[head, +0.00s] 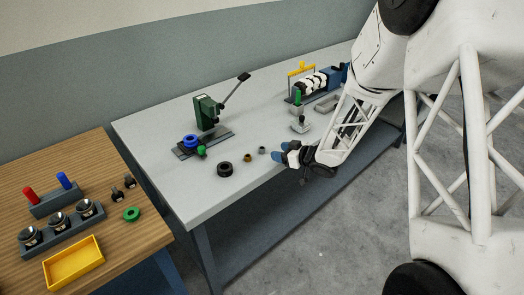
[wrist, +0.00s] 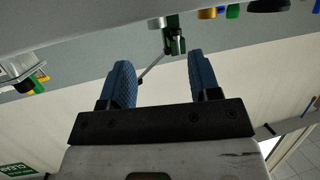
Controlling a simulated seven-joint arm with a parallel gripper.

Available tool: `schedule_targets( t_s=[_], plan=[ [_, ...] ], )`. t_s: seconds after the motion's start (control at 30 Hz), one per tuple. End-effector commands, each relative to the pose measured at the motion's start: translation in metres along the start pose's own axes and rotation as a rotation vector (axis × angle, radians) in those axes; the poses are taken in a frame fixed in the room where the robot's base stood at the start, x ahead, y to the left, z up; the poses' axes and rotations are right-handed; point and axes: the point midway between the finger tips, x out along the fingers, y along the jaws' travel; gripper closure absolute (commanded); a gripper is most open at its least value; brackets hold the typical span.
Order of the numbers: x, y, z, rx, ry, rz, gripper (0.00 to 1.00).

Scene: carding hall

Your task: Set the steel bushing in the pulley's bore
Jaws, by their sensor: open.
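The steel bushing (head: 262,150) is a small grey ring on the grey bench, near its front edge. A blue wheel (head: 190,141), which looks like the pulley, lies on the base of a green press; its bore is too small to make out. My gripper (head: 281,154) is just right of the steel bushing, apart from it. In the wrist view, my gripper (wrist: 160,65) has its blue fingers spread, with nothing between them.
A brass ring (head: 247,158) and a thick black ring (head: 224,169) lie left of the steel bushing. The green press (head: 207,112) has a raised lever. A wooden table (head: 100,250) with a yellow tray (head: 73,263) is at left.

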Motion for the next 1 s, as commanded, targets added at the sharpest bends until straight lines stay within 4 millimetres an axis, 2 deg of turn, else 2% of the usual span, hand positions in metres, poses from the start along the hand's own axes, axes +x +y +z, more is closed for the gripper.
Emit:
schedule_targets(
  t_s=[0.33,0.7,1.0],
  plan=[
    [0.002,0.0,0.0,0.0,-0.001,0.0,0.43],
    [0.025,0.0,0.0,0.0,-0.001,0.001,0.43],
    [0.026,0.0,0.0,0.0,-0.001,0.001,0.43]
  ],
)
